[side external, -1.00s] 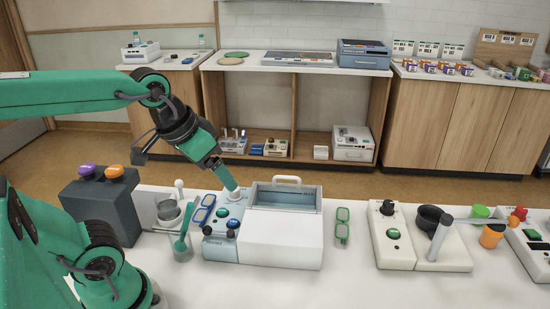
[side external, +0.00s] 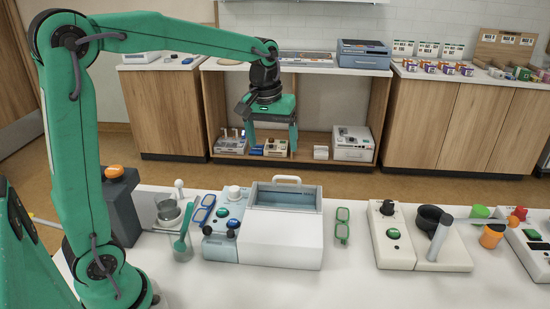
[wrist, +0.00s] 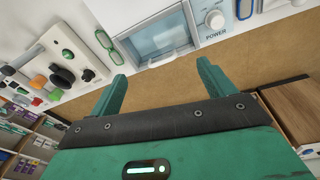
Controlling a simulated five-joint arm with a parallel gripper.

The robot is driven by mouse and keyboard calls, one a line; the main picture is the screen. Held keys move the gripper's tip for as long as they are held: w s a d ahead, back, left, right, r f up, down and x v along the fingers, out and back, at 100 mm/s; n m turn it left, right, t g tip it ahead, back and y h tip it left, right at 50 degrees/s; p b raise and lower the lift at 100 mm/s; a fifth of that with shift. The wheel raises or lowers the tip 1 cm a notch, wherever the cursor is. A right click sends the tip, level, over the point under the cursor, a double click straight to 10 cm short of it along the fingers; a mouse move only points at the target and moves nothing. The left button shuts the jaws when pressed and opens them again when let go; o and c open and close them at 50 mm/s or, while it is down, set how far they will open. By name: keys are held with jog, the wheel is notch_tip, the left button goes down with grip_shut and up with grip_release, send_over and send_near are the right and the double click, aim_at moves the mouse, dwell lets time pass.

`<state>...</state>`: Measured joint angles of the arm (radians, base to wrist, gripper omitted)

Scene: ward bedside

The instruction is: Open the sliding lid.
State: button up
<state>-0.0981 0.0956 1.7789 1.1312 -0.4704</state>
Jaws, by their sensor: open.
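The white and pale-blue unit (side external: 281,240) stands on the front table, with a grey-blue framed window or lid area (side external: 287,197) on top. A white bar handle (side external: 287,179) stands at its far edge. The wrist view shows the window (wrist: 155,42) and the white POWER dial (wrist: 214,19). My gripper (side external: 272,148) is open and empty, above and behind the handle in the side view, pointing down. Its two green fingers (wrist: 161,76) are spread in the wrist view and touch nothing. I cannot tell whether the lid has slid.
Blue glasses (side external: 203,209) and a beaker with a green spoon (side external: 183,246) are left of the unit. Green glasses (side external: 342,224) lie close on its right, then a white control box (side external: 391,240) and a mortar stand (side external: 443,258). Space above the unit is clear.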

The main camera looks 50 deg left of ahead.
jog(key=w+a+f, duration=0.1)
jog(key=w, duration=0.1)
jog(key=w+f+n+g, duration=0.1)
jog(key=w+f, duration=0.1)
jog(key=w+a+f+n, duration=0.1)
jog(key=w+f, duration=0.1)
jog(key=w, duration=0.1)
jog(key=shift+a+f+g, duration=0.25)
jog(key=shift+a+g, duration=0.05)
send_over(286, 189)
jog(key=shift+w+a+f, duration=0.1)
jog(key=shift+f, duration=1.2)
jog(key=shift+w+a+f, duration=0.1)
jog(key=shift+a+f, duration=0.05)
jog(key=shift+f, duration=1.15)
jog(key=shift+w+a+f, duration=0.1)
jog(key=shift+f, duration=1.2)
